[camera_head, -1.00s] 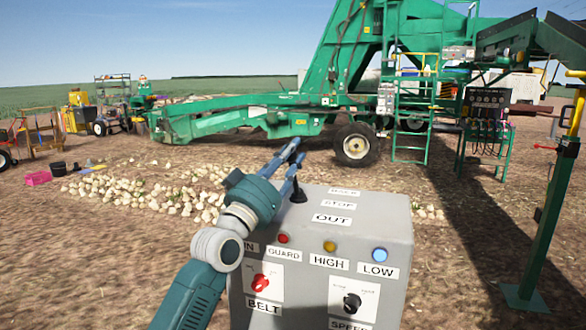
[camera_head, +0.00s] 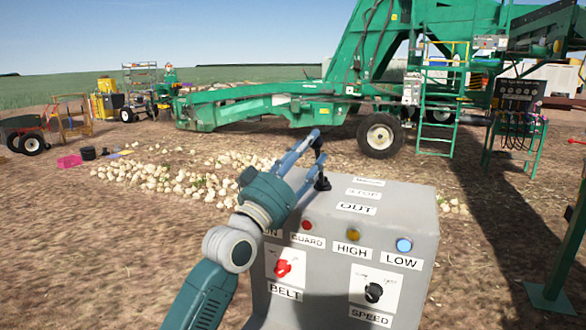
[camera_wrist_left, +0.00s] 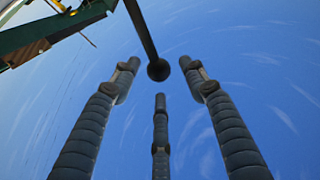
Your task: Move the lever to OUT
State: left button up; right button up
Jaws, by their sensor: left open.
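The grey control box (camera_head: 345,250) stands in front of me. Its black lever (camera_head: 322,183) rises from the left part of the top, beside labels reading STOP and OUT (camera_head: 357,208); a label behind them is hard to read. My left gripper (camera_head: 317,143) is open, its blue-grey fingers at the lever's upper part and partly hiding it. In the left wrist view the lever's dark round knob (camera_wrist_left: 158,70) shows between the spread fingertips, with its rod running up out of the picture. I cannot tell whether any finger touches it. My right gripper is not in view.
The box front has a red BELT knob (camera_head: 283,268), a black SPEED knob (camera_head: 374,292) and several lamps. Pale onions (camera_head: 185,180) lie on the soil behind. A large green elevator machine (camera_head: 260,105) stands farther back.

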pick_arm(q)
jog(key=v, duration=0.9)
jog(key=shift+w+r, duration=0.1)
